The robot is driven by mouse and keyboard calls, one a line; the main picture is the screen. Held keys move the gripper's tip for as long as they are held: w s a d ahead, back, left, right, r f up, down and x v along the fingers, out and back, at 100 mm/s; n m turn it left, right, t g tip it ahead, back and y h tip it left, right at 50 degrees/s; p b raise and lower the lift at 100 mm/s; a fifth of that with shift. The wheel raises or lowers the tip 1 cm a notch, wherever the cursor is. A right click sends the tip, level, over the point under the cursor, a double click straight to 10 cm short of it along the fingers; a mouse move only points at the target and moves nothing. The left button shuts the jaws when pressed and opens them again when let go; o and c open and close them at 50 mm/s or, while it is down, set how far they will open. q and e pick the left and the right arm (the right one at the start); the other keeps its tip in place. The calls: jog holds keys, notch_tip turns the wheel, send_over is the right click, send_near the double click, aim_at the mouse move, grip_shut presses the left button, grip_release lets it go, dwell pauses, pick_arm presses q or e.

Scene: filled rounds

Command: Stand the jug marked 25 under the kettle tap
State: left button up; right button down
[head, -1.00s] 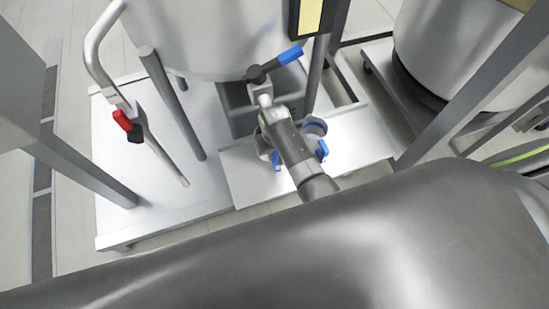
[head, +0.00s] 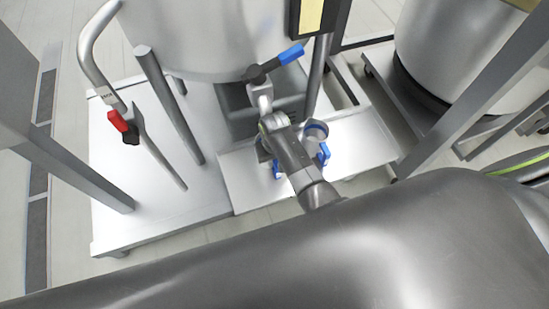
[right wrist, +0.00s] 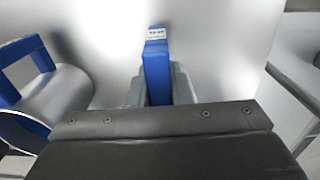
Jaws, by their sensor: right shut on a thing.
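The big steel kettle (head: 195,35) stands at the top of the head view. Its tap (head: 262,98), with a blue lever (head: 291,54), points down over the platform. Under my right arm are two steel jugs with blue handles, the right jug (head: 316,129) and the left jug, mostly hidden, with its handle (head: 276,169) showing. In the right wrist view my right gripper (right wrist: 157,88) is shut on a blue handle (right wrist: 156,65) with a small white label, too small to read. Which of the two is held is unclear. My left gripper is out of view.
A steel shelf (head: 358,145) extends to the right of the jugs. A red-gripped lever (head: 118,121) and dark posts stand at left. A second large kettle (head: 455,50) is at upper right. The pale platform (head: 150,215) at lower left is bare.

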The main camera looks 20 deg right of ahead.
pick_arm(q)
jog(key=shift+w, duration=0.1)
pick_arm(e)
jog(key=c, duration=1.3)
grip_release()
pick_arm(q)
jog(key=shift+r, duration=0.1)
pick_arm(e)
jog(key=shift+r, duration=0.15)
notch_tip(320, 180, up, 12)
jog(key=p, duration=0.3)
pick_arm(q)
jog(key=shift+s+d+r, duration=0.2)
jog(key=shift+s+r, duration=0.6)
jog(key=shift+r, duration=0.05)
pick_arm(e)
jog(key=shift+r, duration=0.5)
